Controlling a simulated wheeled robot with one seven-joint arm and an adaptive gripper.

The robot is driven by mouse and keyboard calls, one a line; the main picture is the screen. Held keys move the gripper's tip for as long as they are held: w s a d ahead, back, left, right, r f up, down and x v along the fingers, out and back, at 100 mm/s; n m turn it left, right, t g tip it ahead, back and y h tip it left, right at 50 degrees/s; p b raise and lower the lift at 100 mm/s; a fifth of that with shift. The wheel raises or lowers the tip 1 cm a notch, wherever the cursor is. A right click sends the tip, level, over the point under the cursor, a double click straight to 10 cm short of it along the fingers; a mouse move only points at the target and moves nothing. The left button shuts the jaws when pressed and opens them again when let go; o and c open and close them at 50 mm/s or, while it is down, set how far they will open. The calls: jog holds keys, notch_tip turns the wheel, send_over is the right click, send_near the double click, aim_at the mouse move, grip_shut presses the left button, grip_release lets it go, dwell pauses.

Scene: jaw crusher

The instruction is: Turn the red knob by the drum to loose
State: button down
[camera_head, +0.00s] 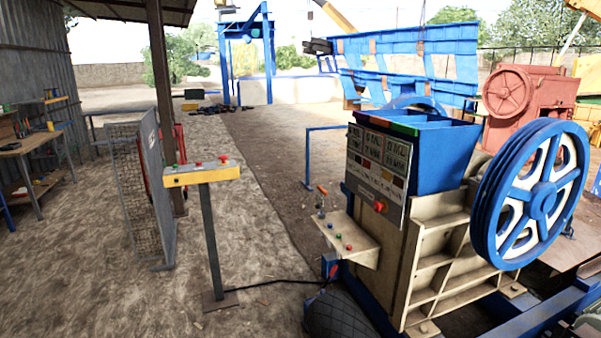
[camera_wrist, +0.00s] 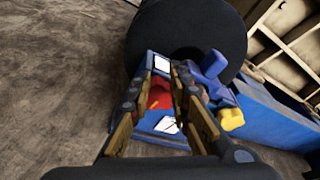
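The red knob (camera_wrist: 158,98) with a small yellow mark sits on a blue box (camera_wrist: 150,122) with white labels, beside the dark round drum (camera_wrist: 185,35). In the wrist view my gripper (camera_wrist: 164,72) is open, its two fingers apart, with the knob seen in the gap between them. The right finger partly covers the box. I cannot tell whether either finger touches the knob. In the head view the dark drum (camera_head: 335,315) is low in the middle, with a small blue and red part at its upper edge. My gripper does not show there.
A blue part with a yellow end (camera_wrist: 231,119) is close to the right finger. The beige crusher body (camera_head: 425,260) with its blue flywheel (camera_head: 535,195) stands right of the drum. A yellow control stand (camera_head: 203,175) is to the left, with open dirt ground around it.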

jog(key=c, duration=2.6)
grip_release()
jog(key=shift+s+a+f, duration=0.1)
jog(key=shift+a+f, duration=0.2)
jog(key=shift+a, duration=0.2)
jog(key=shift+s+a+f, duration=0.1)
jog(key=shift+a+f, duration=0.15)
jog(key=shift+a, duration=0.2)
jog(key=o, duration=0.3)
jog(key=shift+a+f, duration=0.15)
jog(key=shift+o, duration=0.9)
jog(key=shift+w, duration=0.1)
jog(key=shift+a+y, duration=0.15)
jog(key=shift+y, duration=0.15)
jog(key=shift+a, duration=0.2)
grip_shut()
jog(key=s+d, duration=0.2)
jog(key=s, duration=0.4)
jog(key=shift+d+r, duration=0.35)
jog(key=shift+a, duration=0.1)
